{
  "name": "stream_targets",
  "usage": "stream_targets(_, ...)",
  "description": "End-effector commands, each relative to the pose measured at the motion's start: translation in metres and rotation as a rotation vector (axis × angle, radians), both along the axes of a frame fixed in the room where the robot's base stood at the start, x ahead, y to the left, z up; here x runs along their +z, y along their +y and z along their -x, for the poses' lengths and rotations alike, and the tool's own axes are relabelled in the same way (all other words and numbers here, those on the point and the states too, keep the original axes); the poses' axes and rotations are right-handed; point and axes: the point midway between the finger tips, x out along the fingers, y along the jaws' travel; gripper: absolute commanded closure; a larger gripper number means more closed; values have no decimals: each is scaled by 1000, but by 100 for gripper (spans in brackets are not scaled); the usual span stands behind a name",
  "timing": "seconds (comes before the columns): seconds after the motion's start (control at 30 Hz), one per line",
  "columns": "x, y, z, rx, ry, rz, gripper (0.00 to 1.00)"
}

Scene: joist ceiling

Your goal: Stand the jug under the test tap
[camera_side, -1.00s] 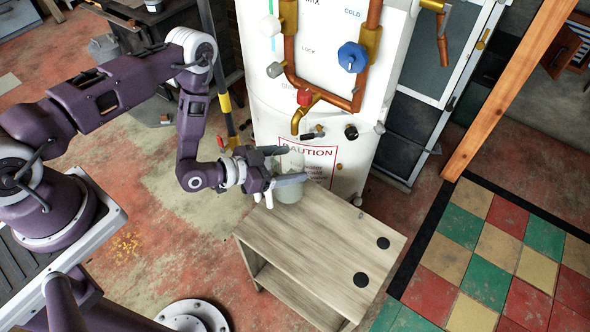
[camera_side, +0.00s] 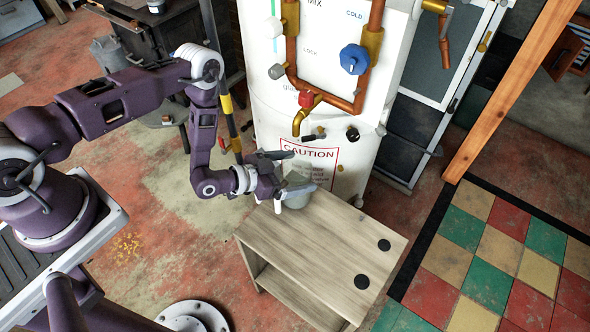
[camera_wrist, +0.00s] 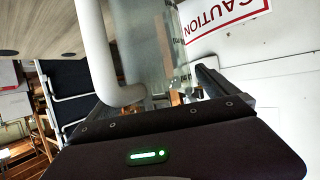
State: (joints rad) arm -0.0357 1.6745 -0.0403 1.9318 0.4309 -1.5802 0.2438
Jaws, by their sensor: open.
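The jug (camera_side: 297,193), translucent grey-green, stands upright at the back left end of the wooden stand (camera_side: 335,240). In the side view it shows below the brass test tap (camera_side: 299,122) with its red handle; exact alignment in depth is hard to tell. My gripper (camera_side: 303,171) is open, with its fingers at either side of the jug. In the wrist view the jug (camera_wrist: 150,40) fills the upper middle, in front of my gripper (camera_wrist: 155,97), and its pale handle (camera_wrist: 97,60) shows on the left. Whether the fingers touch it is unclear.
The white tank (camera_side: 315,75) with copper pipes, a blue knob (camera_side: 353,58) and a caution label (camera_side: 308,160) rises right behind the stand. Two black discs (camera_side: 361,282) mark the stand's clear right end. A wooden post (camera_side: 510,90) is at right.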

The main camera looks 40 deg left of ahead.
Motion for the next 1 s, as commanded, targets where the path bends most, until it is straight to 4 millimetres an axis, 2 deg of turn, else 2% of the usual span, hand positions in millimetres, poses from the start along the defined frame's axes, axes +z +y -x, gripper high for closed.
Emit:
stream_targets(0.17, 5, 5, 10, 1, 3, -2, 2)
stream_targets(0.5, 36, 37, 77, 2, 5, -1, 2)
stream_targets(0.63, 44, 45, 94, 1, 4, 0, 2)
stream_targets(0.87, 49, 48, 100, -2, -1, -1, 2)
stream_targets(0.93, 52, 48, 91, -12, 2, -19, 2)
stream_targets(1.0, 62, 49, 72, -33, 14, -65, 2)
